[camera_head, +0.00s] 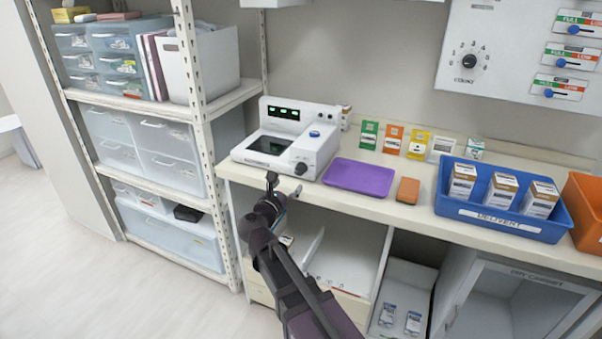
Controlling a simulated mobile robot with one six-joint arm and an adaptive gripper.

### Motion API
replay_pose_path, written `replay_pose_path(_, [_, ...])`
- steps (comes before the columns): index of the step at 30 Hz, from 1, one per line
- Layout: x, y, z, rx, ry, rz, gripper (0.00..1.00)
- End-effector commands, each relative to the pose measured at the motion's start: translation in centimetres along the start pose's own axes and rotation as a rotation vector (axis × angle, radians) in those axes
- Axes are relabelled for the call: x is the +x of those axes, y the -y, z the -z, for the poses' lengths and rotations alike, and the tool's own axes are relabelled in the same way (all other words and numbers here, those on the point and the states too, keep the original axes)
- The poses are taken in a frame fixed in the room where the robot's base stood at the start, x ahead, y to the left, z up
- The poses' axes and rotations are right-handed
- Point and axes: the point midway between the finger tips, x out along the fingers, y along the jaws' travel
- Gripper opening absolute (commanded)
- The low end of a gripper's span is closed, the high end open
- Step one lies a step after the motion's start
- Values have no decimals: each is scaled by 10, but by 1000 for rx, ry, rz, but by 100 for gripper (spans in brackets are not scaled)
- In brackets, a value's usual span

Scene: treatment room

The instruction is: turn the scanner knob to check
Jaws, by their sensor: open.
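The scanner (276,140) is a white device with green lit digits, a dark glass window and a blue button (314,134). It stands at the left end of the white counter. A small dark knob (301,168) shows at its front right corner; its pointer and labels are too small to read. My gripper (285,186) is open and empty, just below and in front of the scanner's front edge in the picture. It appears apart from the knob.
A purple tray (359,178), an orange block (407,190) and a blue bin (500,208) with boxes lie to the right. A wall panel carries another dark knob (468,61). A shelf rack (201,130) stands left.

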Motion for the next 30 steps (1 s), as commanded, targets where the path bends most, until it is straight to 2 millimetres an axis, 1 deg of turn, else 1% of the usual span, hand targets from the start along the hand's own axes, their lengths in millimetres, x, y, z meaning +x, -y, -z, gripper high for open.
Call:
replay_pose_path(1, [10, -2, 0, 0, 0, 1, 86])
replay_pose_path(9, [50, -1, 0, 0, 0, 1, 86])
replay_pose_path(15, [70, -1, 0, 0, 0, 1, 86])
replay_pose_path(21, [76, -1, 0, 0, 0, -1, 86])
replay_pose_path(29, [76, -1, 0, 0, 0, -1, 86])
replay_pose_path(30, [76, 0, 0, 0, 0, -1, 80])
